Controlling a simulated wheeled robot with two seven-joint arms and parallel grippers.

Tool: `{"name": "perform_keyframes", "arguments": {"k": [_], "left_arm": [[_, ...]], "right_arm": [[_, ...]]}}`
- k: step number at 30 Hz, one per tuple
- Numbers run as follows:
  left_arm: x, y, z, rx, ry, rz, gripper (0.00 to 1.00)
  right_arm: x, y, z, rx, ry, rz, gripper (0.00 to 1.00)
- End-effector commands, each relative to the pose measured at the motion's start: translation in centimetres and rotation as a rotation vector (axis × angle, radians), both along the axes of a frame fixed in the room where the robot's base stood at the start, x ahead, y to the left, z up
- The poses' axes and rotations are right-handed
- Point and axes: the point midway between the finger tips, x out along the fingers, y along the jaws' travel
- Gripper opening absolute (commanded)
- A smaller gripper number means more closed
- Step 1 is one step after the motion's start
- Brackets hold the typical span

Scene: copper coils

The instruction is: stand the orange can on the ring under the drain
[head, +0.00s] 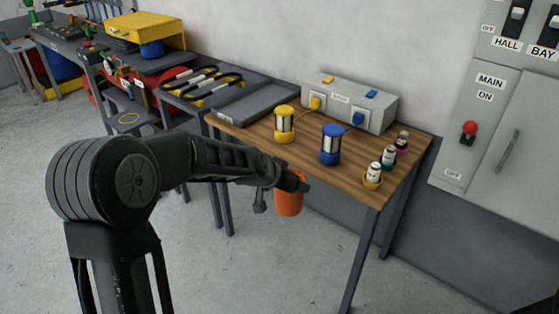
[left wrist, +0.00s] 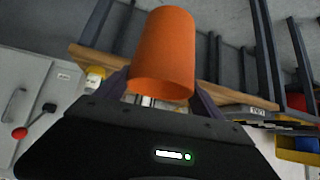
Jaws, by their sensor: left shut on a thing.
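The orange can (head: 288,198) hangs in my left gripper (head: 291,182), in front of the wooden table and clear of its front edge. In the left wrist view the can (left wrist: 163,50) fills the upper middle, between the dark fingers of my left gripper (left wrist: 160,90). The fingers are shut on it, and they partly hide it in the head view. A thin yellow ring (head: 129,118) is marked on a grey surface at the left, below the red machine (head: 137,96). The drain itself is too small to make out. My right gripper is not in view.
The wooden table (head: 310,158) holds a yellow lantern (head: 284,124), a blue lantern (head: 331,146), a grey socket box (head: 350,104) and several small bottles. A grey cabinet (head: 510,130) stands at the right.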

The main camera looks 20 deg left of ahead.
Motion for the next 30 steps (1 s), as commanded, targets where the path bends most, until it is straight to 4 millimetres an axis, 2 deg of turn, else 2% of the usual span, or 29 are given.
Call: {"name": "perform_keyframes", "arguments": {"k": [14,17,22,27,30], "left_arm": [[-4.5,-2.6,-7.2,-0.001,0.005,0.074,0.08],[-6.2,-3.3,-9.0,-0.001,0.008,0.093,0.08],[-10.6,-4.8,-12.3,-0.002,0.009,0.129,0.08],[-13.7,-5.8,-13.6,-0.002,0.003,0.153,0.08],[-14.1,-5.9,-13.7,-0.001,0.0,0.156,0.08]], "right_arm": [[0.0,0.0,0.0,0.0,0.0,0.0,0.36],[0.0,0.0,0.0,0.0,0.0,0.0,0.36],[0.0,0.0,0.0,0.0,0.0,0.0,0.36],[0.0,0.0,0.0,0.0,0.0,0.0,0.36],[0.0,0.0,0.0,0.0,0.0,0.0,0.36]]}}
